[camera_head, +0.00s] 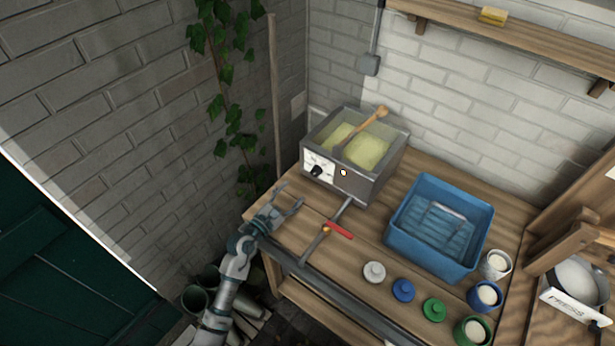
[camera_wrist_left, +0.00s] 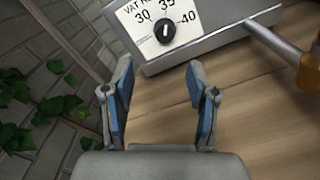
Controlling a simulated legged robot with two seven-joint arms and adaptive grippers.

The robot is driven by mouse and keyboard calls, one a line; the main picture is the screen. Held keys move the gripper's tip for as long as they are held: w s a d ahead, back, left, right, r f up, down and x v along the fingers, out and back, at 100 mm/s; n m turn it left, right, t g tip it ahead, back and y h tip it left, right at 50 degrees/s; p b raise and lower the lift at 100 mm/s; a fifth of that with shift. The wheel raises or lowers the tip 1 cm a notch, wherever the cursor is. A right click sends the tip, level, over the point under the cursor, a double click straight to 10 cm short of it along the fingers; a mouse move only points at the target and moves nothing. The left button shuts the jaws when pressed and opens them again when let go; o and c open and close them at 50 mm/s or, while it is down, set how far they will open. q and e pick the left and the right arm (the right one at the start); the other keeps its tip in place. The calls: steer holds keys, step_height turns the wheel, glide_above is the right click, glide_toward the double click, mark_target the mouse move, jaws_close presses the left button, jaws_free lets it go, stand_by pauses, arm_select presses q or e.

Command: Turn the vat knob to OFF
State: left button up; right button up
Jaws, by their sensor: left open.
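The vat (camera_head: 352,185) is a grey metal box with yellow contents, standing at the back left of the wooden bench. Its black knob (camera_head: 317,171) sits on a white dial plate on the front; in the left wrist view the knob (camera_wrist_left: 166,32) shows below the numbers 30, 35 and 40, its white mark pointing up near 35. My left gripper (camera_head: 290,200) is open and empty, in front of and below the knob, apart from it. In the left wrist view the gripper's two blue-padded fingers (camera_wrist_left: 162,95) point toward the dial. My right gripper is not in view.
A pipe with a red-handled valve (camera_head: 338,230) comes from the vat's front, right of my left gripper. A blue crate (camera_head: 398,236), several coloured lids and pots (camera_head: 484,296) stand farther right. Ivy (camera_head: 222,75) climbs the wall at left.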

mark_target(315, 174)
arm_select(q)
steer(key=x, duration=0.3)
steer(key=b+x, duration=0.1)
steer(key=x, duration=0.2)
steer(key=s+d+x, duration=0.1)
steer(key=x, duration=0.2)
steer(key=shift+w+d, duration=0.2)
steer(key=shift+d, duration=0.05)
steer(key=shift+w+a, duration=0.1)
steer(key=shift+w, duration=0.15)
steer(key=shift+w+a, duration=0.1)
steer(key=shift+a, duration=0.4)
steer(key=shift+d+r, duration=0.1)
steer(key=shift+d, duration=0.5)
jaws_close()
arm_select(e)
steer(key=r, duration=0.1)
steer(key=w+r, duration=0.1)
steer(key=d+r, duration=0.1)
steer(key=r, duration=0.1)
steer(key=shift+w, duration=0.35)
